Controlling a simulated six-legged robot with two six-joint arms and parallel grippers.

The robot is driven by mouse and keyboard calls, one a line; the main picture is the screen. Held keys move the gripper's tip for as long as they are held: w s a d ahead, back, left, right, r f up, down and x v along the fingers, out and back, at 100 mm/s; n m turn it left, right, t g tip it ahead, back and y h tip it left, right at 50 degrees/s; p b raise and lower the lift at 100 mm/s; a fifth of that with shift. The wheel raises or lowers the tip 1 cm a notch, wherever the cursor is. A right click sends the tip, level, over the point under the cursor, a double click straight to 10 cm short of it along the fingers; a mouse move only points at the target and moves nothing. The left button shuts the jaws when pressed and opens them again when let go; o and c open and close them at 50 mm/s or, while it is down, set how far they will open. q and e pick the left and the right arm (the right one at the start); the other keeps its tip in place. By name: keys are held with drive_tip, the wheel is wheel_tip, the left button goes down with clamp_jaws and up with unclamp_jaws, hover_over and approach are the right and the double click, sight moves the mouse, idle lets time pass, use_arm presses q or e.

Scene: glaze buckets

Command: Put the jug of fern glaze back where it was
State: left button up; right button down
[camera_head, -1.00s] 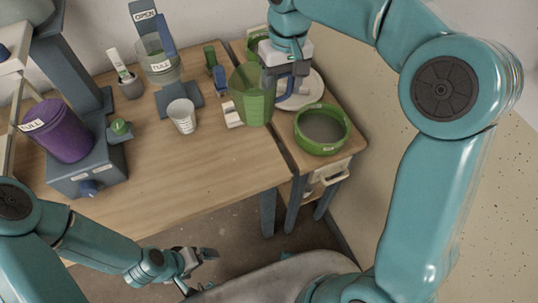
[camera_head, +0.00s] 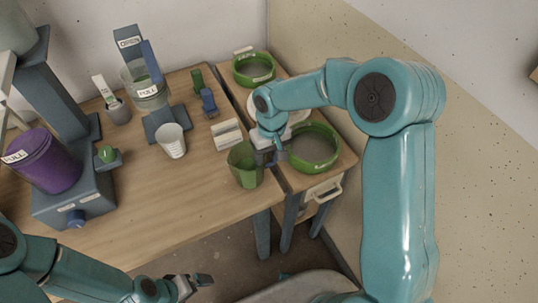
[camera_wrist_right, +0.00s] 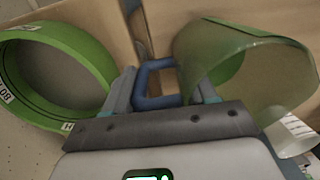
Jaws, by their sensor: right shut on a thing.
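The green see-through jug (camera_head: 245,167) is upright at the front right corner of the wooden table, in front of a small white block. Whether its base touches the table I cannot tell. In the right wrist view the jug (camera_wrist_right: 250,75) is at the right, its blue handle (camera_wrist_right: 158,66) between my fingers. My right gripper (camera_head: 268,156) is shut on that handle; it also shows in the right wrist view (camera_wrist_right: 160,95). My left gripper (camera_head: 195,284) is low in front of the table, away from the jug; its jaw state is unclear.
A green-rimmed round basin (camera_head: 315,147) stands close right of the jug, another (camera_head: 253,68) farther back. A white cup (camera_head: 172,140) and the white block (camera_head: 227,134) stand left and behind. A purple bucket (camera_head: 44,162) is at far left. Bare tabletop (camera_head: 190,185) lies left of the jug.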

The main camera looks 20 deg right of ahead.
drive_tip(key=shift+s, duration=0.1)
drive_tip(key=shift+f, duration=0.1)
drive_tip(key=shift+c, duration=1.7)
unclamp_jaws()
drive_tip(key=shift+f, duration=0.1)
drive_tip(key=r, duration=1.2)
drive_tip(key=shift+d+r, duration=0.2)
drive_tip(key=shift+d, duration=0.2)
